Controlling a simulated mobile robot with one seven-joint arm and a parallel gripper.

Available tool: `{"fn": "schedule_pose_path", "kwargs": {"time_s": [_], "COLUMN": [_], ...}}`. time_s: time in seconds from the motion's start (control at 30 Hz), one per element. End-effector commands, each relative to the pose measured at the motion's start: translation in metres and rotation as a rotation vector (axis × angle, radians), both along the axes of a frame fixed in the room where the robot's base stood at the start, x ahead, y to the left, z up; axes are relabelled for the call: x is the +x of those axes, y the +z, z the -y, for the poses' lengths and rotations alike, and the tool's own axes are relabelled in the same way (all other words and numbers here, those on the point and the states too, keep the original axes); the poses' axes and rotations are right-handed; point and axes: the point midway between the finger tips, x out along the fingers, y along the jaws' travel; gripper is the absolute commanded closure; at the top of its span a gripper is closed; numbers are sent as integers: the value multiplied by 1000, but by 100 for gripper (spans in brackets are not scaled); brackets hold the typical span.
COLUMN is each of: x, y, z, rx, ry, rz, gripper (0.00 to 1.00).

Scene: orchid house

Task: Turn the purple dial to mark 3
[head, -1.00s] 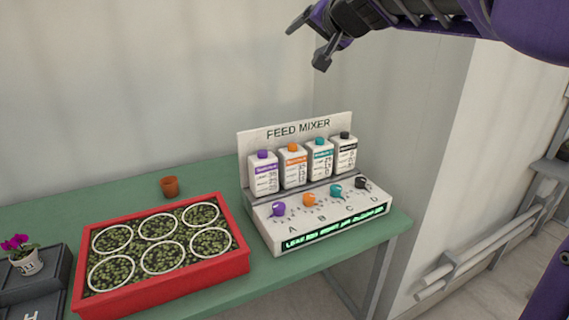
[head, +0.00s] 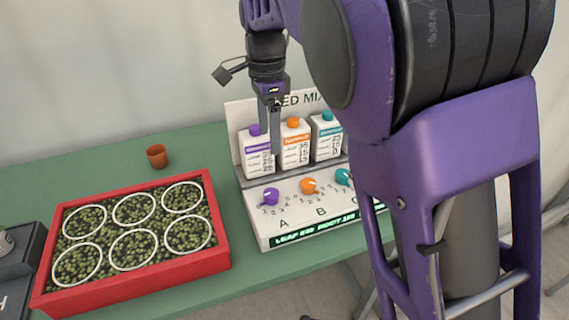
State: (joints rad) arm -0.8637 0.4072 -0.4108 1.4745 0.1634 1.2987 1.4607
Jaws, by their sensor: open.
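The purple dial (head: 270,196) sits at the left end of the row of dials on the feed mixer's (head: 262,222) sloped front, above the letter A. Small numbers are printed around it; I cannot read which mark it points to. My gripper (head: 273,140) hangs above and behind the dial, in front of the purple-capped bottle (head: 257,160), not touching the dial. Its finger points down; how far apart the fingers stand is hard to see. The orange dial (head: 309,186) and teal dial (head: 343,177) are to the right.
A red tray (head: 140,288) with several white rings over small plants stands left of the mixer on the green table (head: 215,150). A small brown pot (head: 157,156) stands behind it. My arm hides the mixer's right part.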

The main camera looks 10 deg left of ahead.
Motion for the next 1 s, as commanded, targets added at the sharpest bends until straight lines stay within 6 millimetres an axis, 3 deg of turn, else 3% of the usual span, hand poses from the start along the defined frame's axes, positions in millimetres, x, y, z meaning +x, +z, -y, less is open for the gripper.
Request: {"fn": "schedule_pose_path", "kwargs": {"time_s": [0.6, 0.8, 1.0], "x": [0, 0, 0], "y": [-129, -155, -164], "z": [0, 0, 0], "rx": [1, 2, 3], "ry": [2, 2, 2], "rz": [-1, 2, 4], "gripper": [21, 21, 21]}}
